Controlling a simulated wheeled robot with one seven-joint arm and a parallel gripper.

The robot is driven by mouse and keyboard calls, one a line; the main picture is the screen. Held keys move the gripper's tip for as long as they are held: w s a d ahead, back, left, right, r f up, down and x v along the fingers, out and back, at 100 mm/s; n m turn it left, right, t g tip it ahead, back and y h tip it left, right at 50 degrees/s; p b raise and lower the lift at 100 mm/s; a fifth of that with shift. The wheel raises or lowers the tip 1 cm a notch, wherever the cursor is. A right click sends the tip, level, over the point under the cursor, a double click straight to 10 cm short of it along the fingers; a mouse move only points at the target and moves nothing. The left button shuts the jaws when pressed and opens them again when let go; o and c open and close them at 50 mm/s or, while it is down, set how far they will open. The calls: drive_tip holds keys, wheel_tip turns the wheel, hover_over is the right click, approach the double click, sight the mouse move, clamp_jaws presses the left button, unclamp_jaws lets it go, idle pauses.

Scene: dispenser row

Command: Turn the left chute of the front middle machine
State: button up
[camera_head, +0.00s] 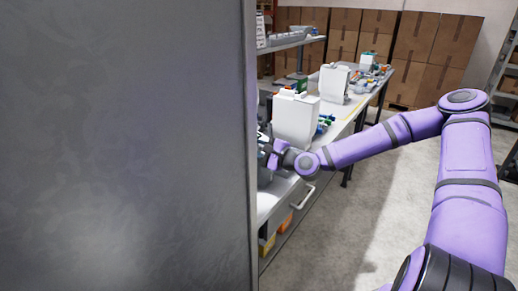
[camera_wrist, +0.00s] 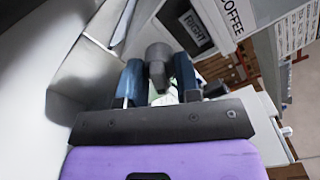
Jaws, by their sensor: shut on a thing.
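My gripper (camera_wrist: 160,82) is shut on a dark grey, rounded chute part (camera_wrist: 158,54), held between its two blue finger pads in the wrist view. The chute's lower end and what it joins are partly hidden by the fingers. Beside it is a dark sign (camera_wrist: 190,24) that reads "RIGHT", tilted in this view. Next to that is a white label (camera_wrist: 232,14) that reads "COFFEE". In the head view, my gripper (camera_head: 268,150) is at the table's near part, partly cut off by a grey panel. I cannot tell there which machine it touches.
A large grey panel (camera_head: 125,145) blocks the left half of the head view. White machines (camera_head: 295,118) and (camera_head: 334,82) stand along the long table (camera_head: 352,112). A drawer handle (camera_head: 303,197) sticks out below. The floor (camera_head: 375,215) at right is clear. Stacked boxes (camera_head: 415,38) stand behind.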

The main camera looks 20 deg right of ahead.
drive_tip(key=o, duration=0.6)
drive_tip(key=shift+d, duration=0.1)
drive_tip(key=v, duration=1)
drive_tip(key=shift+s+d, duration=0.15)
drive_tip(key=shift+s, duration=0.2)
